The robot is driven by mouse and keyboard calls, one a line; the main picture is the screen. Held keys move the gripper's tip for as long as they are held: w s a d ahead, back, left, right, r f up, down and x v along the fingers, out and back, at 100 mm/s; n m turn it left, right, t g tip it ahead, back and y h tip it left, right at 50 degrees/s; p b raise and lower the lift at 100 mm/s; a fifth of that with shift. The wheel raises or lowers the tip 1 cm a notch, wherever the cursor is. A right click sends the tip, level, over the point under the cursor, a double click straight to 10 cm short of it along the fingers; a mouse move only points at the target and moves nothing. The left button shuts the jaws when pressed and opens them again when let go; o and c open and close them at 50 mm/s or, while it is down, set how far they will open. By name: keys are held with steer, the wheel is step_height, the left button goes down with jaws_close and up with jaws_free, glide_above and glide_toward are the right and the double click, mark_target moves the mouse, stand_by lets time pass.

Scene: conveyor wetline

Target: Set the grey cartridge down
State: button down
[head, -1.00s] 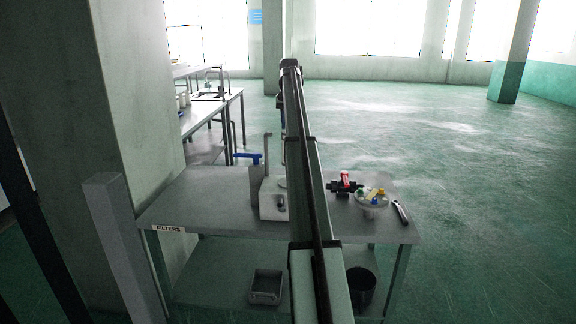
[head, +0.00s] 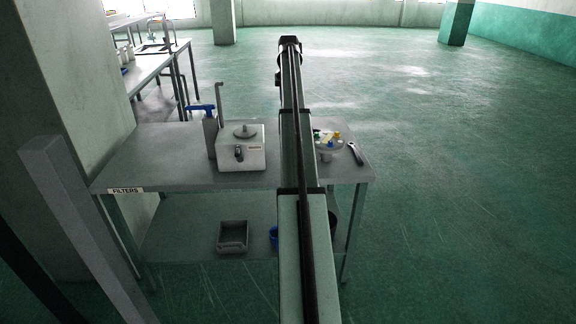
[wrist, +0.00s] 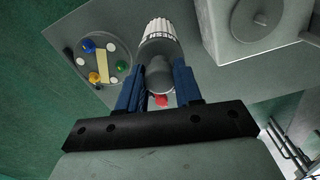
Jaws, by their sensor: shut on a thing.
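In the wrist view my gripper (wrist: 158,92) has its two blue fingers shut on the grey cartridge (wrist: 158,75), which has a white ribbed end pointing away from me. The cartridge is over the grey bench top; whether it touches the surface I cannot tell. In the head view my arm hides the gripper and the cartridge.
A pale box with a round lid (head: 242,150) stands on the bench (head: 150,165), left of my arm. A round plate with coloured caps (wrist: 102,62) lies to the right, with a wrench (head: 356,152). A blue-handled item (head: 200,108) stands behind. A tray (head: 233,236) is below.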

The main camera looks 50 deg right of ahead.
steer(key=shift+s+a+f+n, duration=0.2)
steer(key=shift+s+a+f, duration=0.15)
steer(key=shift+f, duration=0.15)
steer(key=shift+s+a+f+n, duration=0.25)
steer(key=shift+s+f, duration=0.1)
steer(key=shift+f, duration=0.15)
steer(key=shift+w+d+r+n, duration=0.15)
steer(key=shift+w+d+n, duration=0.2)
steer(key=shift+n, duration=0.1)
steer(key=shift+f, duration=5.1)
steer(key=c, duration=0.8)
jaws_free()
steer(key=shift+o, duration=0.2)
step_height(320, 180, up, 12)
steer(key=shift+r, duration=0.1)
